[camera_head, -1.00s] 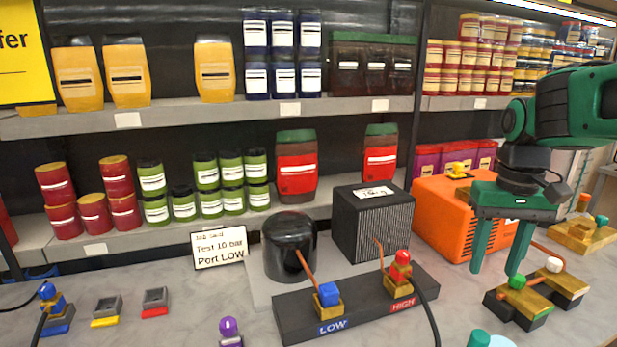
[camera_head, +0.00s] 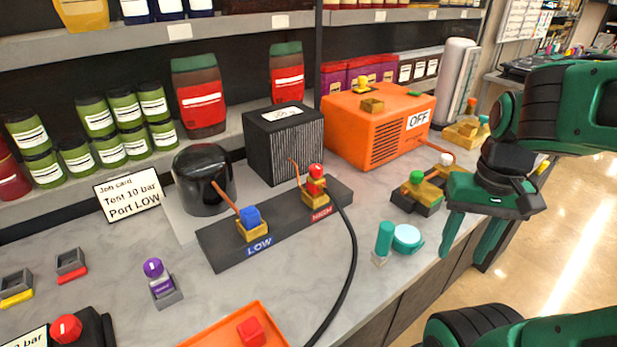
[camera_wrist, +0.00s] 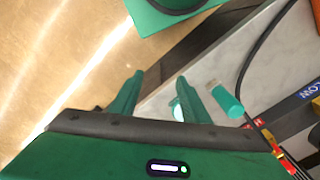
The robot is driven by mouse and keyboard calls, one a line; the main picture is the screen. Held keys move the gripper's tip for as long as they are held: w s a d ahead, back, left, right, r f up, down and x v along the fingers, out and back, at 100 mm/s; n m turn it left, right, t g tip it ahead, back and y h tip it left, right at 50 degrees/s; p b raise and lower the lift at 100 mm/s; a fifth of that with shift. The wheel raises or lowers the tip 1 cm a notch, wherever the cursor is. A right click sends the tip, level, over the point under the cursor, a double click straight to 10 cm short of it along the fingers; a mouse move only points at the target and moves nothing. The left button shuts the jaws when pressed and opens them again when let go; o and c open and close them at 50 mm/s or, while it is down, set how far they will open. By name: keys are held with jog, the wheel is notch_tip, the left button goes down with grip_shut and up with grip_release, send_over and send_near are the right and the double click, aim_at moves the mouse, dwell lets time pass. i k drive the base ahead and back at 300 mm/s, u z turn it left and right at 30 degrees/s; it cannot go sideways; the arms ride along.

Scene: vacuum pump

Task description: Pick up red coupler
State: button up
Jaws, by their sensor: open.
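The red coupler (camera_head: 316,181) sits upright in the brass port marked HIGH on the black manifold (camera_head: 216,248), with a black hose running from it toward the front. A red part at the lower right edge of the wrist view (camera_wrist: 285,159) appears to be the same coupler, partly cut off. My gripper (camera_head: 466,254) is open and empty. It is to the right of the coupler, well apart from it, around the table's front edge. In the wrist view my two fingers (camera_wrist: 160,77) are spread, with table edge and floor beyond.
A blue block (camera_head: 250,218) sits in the LOW port. A teal cylinder (camera_head: 384,240) and round teal-white piece (camera_head: 407,238) stand between manifold and gripper. Behind are a green-topped valve (camera_head: 417,178) and an orange machine (camera_head: 350,135). An orange tray (camera_head: 200,340) with a red cube (camera_head: 251,331) lies in front.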

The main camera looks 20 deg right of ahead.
aim_at(314, 186)
jog(key=z, duration=1.15)
jog(key=k, duration=1.8)
jog(key=u, duration=1.1)
jog(key=i, duration=1)
